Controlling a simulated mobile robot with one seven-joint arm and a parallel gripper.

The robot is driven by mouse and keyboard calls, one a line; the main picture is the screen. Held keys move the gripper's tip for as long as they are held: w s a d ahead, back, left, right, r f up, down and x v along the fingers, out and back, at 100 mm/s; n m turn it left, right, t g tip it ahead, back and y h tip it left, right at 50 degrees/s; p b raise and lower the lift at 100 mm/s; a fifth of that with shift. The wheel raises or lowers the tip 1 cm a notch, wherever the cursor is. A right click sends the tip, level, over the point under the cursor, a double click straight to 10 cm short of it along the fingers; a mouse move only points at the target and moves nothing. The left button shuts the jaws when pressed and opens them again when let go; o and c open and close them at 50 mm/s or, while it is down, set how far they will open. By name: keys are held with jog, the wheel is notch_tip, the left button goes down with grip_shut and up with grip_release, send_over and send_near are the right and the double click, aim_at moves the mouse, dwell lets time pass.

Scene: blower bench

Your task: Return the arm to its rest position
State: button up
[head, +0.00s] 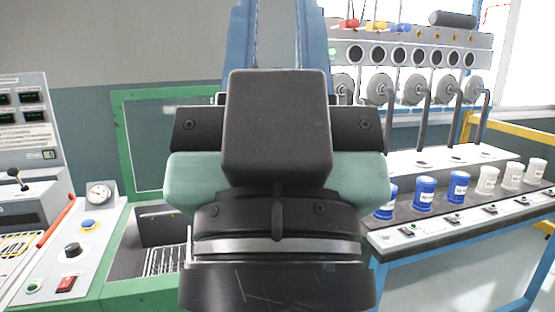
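A large part of my own arm fills the middle of the head view, with a dark block, pale green side pieces and a black round joint with a silver band below. It stands upright and close to the camera. I see no fingertips of my gripper, and I cannot tell from this view where the gripper is or what it holds.
On the right, a blue-legged bench (459,232) carries several blue and white cups (424,193) below a row of round blowers (411,88). A green-framed cabinet (121,145) stands left of centre. A control panel (24,125) and a gauge (98,194) are at far left.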

notch_tip(320, 180, up, 18)
jog(key=p, duration=1.6)
jog(key=shift+r, duration=0.2)
